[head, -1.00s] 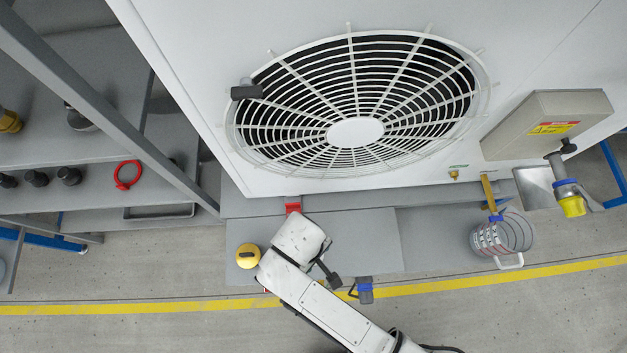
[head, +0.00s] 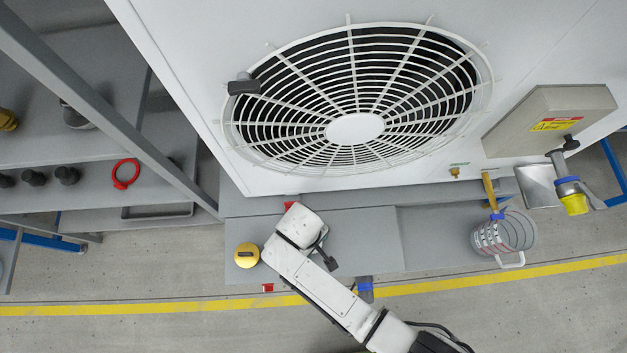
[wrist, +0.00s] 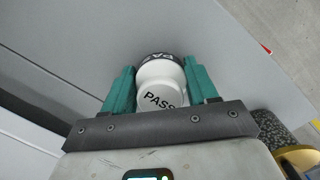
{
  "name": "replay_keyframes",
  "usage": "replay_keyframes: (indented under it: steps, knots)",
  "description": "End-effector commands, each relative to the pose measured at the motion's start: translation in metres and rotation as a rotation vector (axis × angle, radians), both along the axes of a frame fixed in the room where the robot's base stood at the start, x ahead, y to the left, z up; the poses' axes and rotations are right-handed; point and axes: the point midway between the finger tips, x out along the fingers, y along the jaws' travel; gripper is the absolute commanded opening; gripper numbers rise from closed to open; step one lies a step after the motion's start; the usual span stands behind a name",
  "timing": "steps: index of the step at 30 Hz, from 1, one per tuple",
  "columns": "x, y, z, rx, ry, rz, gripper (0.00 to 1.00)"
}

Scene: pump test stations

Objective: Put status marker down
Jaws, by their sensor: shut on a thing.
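The status marker (wrist: 160,88) is a white round piece with a dark band at its far end and the black word PASS. In the wrist view my gripper (wrist: 163,82) is shut on it, with one teal finger on each side. Beyond the marker lies a plain grey bench surface (wrist: 90,50). I cannot tell whether the marker touches it. In the head view my arm hides the gripper and the marker; the arm's end is over the grey bench (head: 365,240) below the fan unit.
A yellow round object (head: 247,255) sits on the bench just left of my arm. A red piece (head: 290,205) is behind the arm. A clear jug (head: 503,237) stands to the right. The large fan unit (head: 355,128) rises behind.

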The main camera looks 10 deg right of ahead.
Motion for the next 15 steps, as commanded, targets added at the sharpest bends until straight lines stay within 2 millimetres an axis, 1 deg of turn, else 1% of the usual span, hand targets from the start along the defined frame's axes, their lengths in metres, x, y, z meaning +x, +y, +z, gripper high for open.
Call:
replay_keyframes:
  steps: [2,3,11,15]
  knots:
    - [0.0000,0.0000,-0.0030,0.000,0.000,0.000,0.26]
    - [-0.0001,0.0000,-0.0026,0.000,0.000,0.000,0.60]
    - [-0.0002,-0.0001,-0.0022,0.000,0.000,0.000,0.84]
    - [-0.0003,-0.0001,-0.0022,-0.001,0.001,0.000,0.84]
